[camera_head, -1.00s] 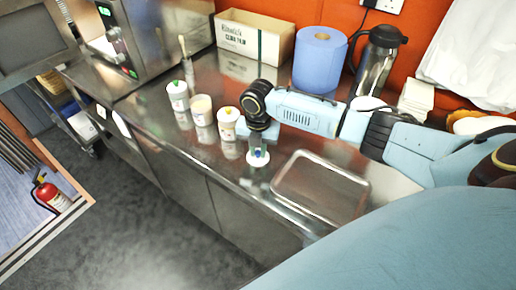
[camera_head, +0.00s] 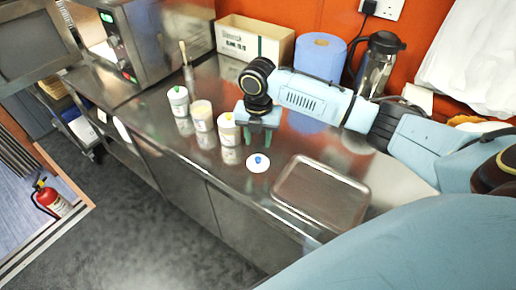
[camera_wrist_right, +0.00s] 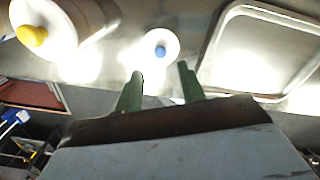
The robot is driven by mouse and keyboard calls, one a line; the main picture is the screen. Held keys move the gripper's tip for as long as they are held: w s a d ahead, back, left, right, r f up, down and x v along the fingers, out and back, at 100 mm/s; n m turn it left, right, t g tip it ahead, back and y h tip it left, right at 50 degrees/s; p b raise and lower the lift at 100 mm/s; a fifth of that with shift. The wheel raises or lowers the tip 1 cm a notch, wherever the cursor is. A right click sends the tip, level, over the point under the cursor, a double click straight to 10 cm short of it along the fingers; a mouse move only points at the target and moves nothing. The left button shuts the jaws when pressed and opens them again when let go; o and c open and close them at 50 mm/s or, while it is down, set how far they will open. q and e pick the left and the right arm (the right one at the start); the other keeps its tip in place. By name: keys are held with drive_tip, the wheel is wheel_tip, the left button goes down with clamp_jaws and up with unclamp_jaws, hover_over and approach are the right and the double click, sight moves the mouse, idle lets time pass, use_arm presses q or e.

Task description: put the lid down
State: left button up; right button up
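The lid (camera_head: 258,162) is a white disc with a blue knob, lying flat, knob up, on the steel counter. It also shows in the right wrist view (camera_wrist_right: 172,38), beyond my fingertips. My right gripper (camera_head: 259,145) is above and just behind the lid, its green fingers apart and empty. In the right wrist view the two fingers (camera_wrist_right: 159,80) are spread, with a gap between them and the lid. My left gripper is not in view.
A metal tray (camera_head: 320,192) lies right of the lid. Left stand a yellow-knobbed jar (camera_head: 228,131), a middle jar (camera_head: 202,115) with no lid visible, and a green-knobbed jar (camera_head: 179,101). A blue paper roll (camera_head: 319,57), flask (camera_head: 379,62) and carton (camera_head: 254,40) stand behind.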

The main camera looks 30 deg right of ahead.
drive_tip(key=shift+r, duration=2.35)
